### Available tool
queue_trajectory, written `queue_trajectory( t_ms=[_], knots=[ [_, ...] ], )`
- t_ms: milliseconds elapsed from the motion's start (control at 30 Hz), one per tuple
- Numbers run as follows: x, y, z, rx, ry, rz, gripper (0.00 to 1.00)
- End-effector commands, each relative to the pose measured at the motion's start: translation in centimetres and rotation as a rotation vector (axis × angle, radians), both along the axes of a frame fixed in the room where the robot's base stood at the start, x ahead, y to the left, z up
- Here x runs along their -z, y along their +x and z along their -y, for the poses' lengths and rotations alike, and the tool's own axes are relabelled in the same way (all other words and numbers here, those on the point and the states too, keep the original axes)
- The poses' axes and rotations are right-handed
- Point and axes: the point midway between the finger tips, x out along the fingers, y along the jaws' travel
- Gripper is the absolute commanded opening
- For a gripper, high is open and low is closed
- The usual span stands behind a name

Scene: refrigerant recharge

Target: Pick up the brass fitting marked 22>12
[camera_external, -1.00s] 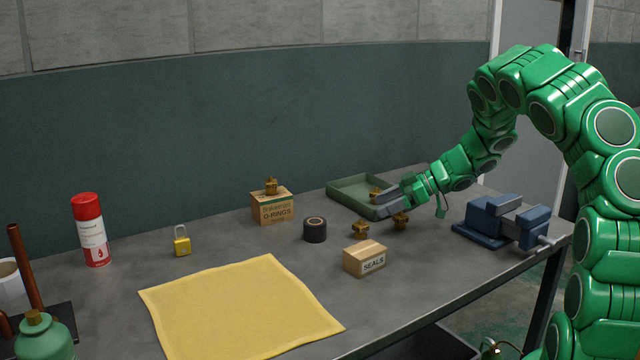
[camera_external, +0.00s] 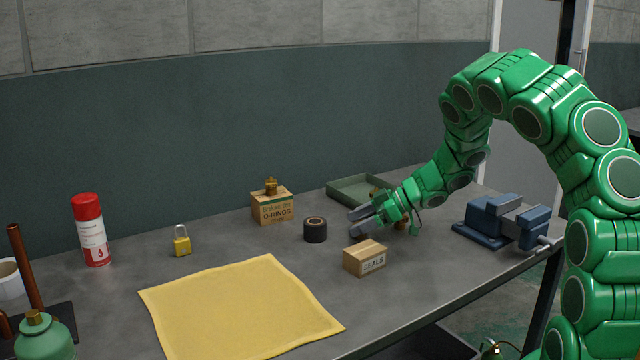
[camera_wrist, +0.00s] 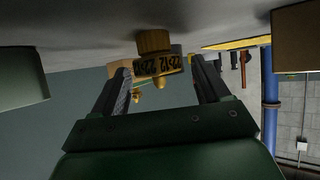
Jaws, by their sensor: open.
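The brass fitting (camera_wrist: 154,66) marked 22>12 shows in the wrist view, where the picture is upside down. It stands ahead, between the two fingers of my gripper (camera_wrist: 160,76), with its label facing me. My gripper is open, and no grip on the fitting shows. In the external view my gripper (camera_external: 355,221) is low over the bench behind the SEALS box, and its fingers hide the fitting. Another brass fitting (camera_external: 402,226) is partly hidden by my gripper. A further brass fitting (camera_external: 271,186) sits on the O-RINGS box.
The SEALS box (camera_external: 366,259) stands close in front of my gripper, and black tape (camera_external: 315,230) lies to its left. The O-RINGS box (camera_external: 271,207), green tray (camera_external: 345,187) and blue vise (camera_external: 500,220) stand around. A yellow cloth (camera_external: 240,305) lies front left.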

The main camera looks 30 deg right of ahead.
Motion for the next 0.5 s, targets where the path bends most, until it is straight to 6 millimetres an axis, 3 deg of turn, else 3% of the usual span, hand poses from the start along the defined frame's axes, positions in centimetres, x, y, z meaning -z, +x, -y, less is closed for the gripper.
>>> queue_trajectory(
  t_ms=[100, 333, 367, 500],
  knots=[
    [0.71, 0.53, -0.93, -0.001, 0.0, -0.002, 0.75],
    [0.79, 0.68, -1.07, 0.0, 0.001, -0.001, 0.75],
    [0.78, 0.68, -1.06, 0.0, 0.001, -0.001, 0.73],
    [0.77, 0.68, -1.06, 0.0, 0.001, -0.001, 0.52]
  ],
)
